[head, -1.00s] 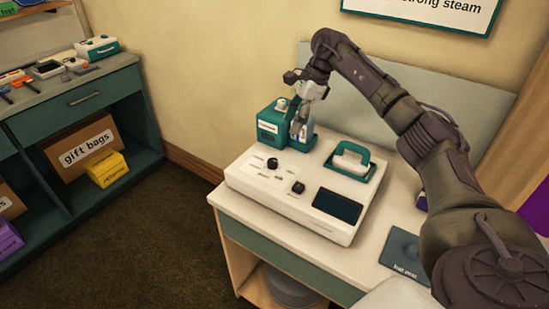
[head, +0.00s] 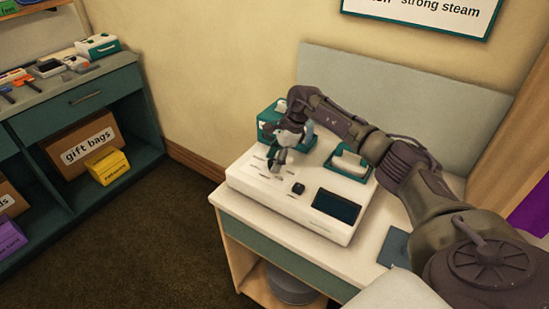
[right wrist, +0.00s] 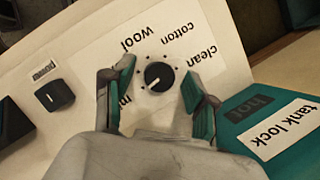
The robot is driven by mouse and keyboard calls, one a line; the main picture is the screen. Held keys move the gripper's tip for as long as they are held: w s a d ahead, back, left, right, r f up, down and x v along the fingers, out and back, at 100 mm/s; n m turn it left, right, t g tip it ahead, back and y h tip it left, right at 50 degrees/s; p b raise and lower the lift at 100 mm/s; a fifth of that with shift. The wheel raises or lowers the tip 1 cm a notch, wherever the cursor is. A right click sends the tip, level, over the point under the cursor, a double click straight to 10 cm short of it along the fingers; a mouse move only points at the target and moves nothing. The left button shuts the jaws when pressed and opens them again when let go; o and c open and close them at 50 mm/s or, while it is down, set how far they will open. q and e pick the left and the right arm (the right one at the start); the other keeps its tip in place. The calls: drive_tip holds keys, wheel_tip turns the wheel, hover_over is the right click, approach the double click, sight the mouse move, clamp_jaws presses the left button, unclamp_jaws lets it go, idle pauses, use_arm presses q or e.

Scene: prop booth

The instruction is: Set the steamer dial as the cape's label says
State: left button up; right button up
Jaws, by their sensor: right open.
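The steamer (head: 270,192) is a white console with a dark screen on the table. Its round black dial (right wrist: 159,76) has a white pointer line toward the lower left in the right wrist view. Around it, upside down, are the words "wool", "cotton" and "clean"; another word is mostly hidden by the left finger. My right gripper (head: 278,168) is over the dial in the head view. In the right wrist view the gripper (right wrist: 160,80) is open, with a finger either side of the dial and gaps between. No cape label is readable. My left gripper is out of view.
A power switch (right wrist: 54,95) and a teal "tank lock" part (right wrist: 270,115) flank the dial. A wall sign (head: 425,10) reads "strong steam" in part. Purple cloth (head: 532,215) hangs at the right edge.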

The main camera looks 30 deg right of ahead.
clamp_jaws()
